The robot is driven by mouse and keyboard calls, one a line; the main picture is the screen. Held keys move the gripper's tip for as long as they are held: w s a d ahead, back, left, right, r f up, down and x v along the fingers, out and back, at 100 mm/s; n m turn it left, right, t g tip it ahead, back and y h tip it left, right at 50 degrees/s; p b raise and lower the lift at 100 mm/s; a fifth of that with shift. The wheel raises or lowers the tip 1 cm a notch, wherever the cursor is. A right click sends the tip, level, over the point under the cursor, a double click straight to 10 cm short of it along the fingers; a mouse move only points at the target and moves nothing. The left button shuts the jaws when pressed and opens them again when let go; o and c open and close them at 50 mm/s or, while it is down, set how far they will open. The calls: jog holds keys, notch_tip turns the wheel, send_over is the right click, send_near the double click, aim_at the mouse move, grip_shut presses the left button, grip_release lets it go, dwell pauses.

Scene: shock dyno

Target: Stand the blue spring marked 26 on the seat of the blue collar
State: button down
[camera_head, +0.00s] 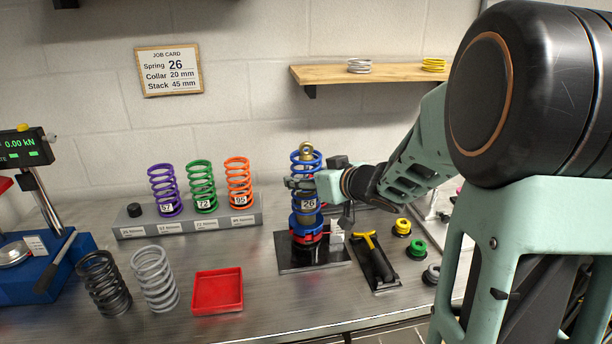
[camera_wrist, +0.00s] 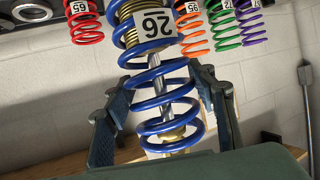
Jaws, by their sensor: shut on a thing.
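The blue spring (camera_head: 306,160) marked 26 stands upright around the shaft of the shock absorber, whose brass eye (camera_head: 306,148) shows at its top. My gripper (camera_head: 303,184) is shut on this spring from the right, around its middle coils. The blue collar (camera_head: 305,222) is just below the spring's label, above a red ring. I cannot tell whether the lowest coil touches the collar's seat. In the wrist view, upside down, the spring (camera_wrist: 165,97) lies between my two fingers with a silver rod and brass thread inside it; the collar does not show clearly.
A grey rack (camera_head: 190,226) with purple, green and orange springs stands to the left. Black and grey springs (camera_head: 154,280) and a red tray (camera_head: 218,290) are in front. A yellow-handled tool (camera_head: 372,255) and small coloured rings lie to the right. A blue press stands far left.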

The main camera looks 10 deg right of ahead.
jog(key=shift+f+b, duration=0.95)
jog(key=shift+f, duration=0.5)
